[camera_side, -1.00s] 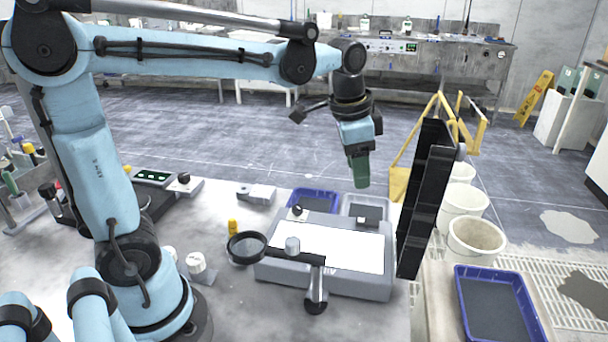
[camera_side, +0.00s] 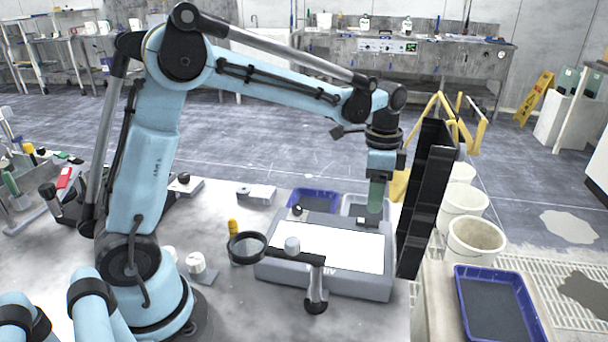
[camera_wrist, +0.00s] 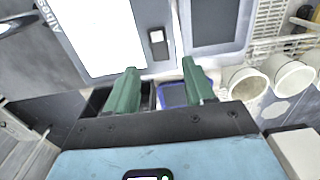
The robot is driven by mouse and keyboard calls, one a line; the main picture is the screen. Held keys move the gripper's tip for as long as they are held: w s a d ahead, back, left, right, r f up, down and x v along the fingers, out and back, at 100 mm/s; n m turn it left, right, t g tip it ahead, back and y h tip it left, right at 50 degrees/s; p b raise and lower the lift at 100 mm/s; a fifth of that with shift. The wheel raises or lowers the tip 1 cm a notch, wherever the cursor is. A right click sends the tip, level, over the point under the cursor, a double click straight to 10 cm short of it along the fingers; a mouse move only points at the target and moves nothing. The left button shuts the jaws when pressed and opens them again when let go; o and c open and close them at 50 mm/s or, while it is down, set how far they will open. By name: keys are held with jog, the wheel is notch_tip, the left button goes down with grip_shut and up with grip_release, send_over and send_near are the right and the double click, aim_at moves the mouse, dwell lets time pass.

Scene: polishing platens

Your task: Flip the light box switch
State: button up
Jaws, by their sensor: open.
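The light box (camera_side: 385,277) is a grey case with a bright white top panel, standing on the bench. It also fills the upper left of the wrist view (camera_wrist: 150,12). Its switch is a small dark rocker with a pale part, beside the white panel in the wrist view (camera_wrist: 157,44); in the side view a small dark spot at the box's back right (camera_side: 368,222) appears to be it. My gripper (camera_side: 375,208) points down above the back right of the box. In the wrist view my green fingers (camera_wrist: 160,68) are apart and empty, with the switch just beyond their tips.
A tall black panel (camera_side: 425,205) stands close to the right of my gripper. A magnifier (camera_side: 246,249) on an arm reaches over the box's front left. A blue tray (camera_side: 312,197) and a grey tray (camera_side: 352,207) lie behind the box. White buckets (camera_side: 475,240) stand at right.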

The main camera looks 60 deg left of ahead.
aim_at(370, 221)
jog(key=shift+f, duration=2.75)
grip_shut()
jog(key=shift+s+a+t+h, duration=0.25)
jog(key=shift+t+h, duration=0.55)
grip_release()
jog(key=shift+r, duration=0.15)
notch_tip(370, 221, up, 12)
jog(key=s+a, duration=0.1)
jog(key=a, duration=0.1)
jog(key=shift+s+f, duration=0.2)
jog(key=shift+s, duration=0.2)
